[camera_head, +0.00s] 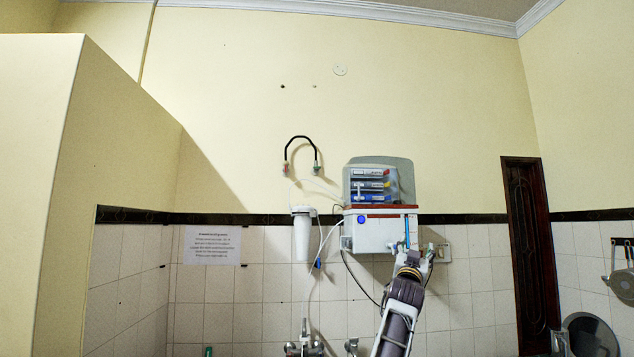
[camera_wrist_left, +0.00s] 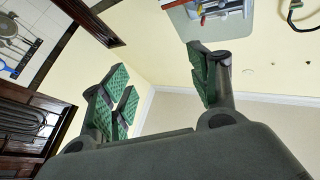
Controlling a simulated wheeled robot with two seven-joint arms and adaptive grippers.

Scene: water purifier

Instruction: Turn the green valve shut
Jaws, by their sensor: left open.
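A black curved hose (camera_head: 300,139) is on the wall left of the purifier, with a small fitting at each end. The right-hand fitting looks greenish and seems to be the green valve (camera_head: 317,168); its handle is too small to read. The left-hand fitting (camera_head: 286,168) looks reddish. My left gripper (camera_head: 411,254) is in front of the lower part of the white purifier box, right of and below the valve and apart from it. In the wrist view my left gripper (camera_wrist_left: 163,87) has its green-padded fingers wide apart with nothing between them. My right gripper is not in view.
The water purifier (camera_head: 380,228) hangs on the wall, with thin tubes and a white filter canister (camera_head: 302,235) to its left. A paper notice (camera_head: 212,245) is on the tiles. A dark door (camera_head: 532,250) stands at the right. The wall above the purifier is clear.

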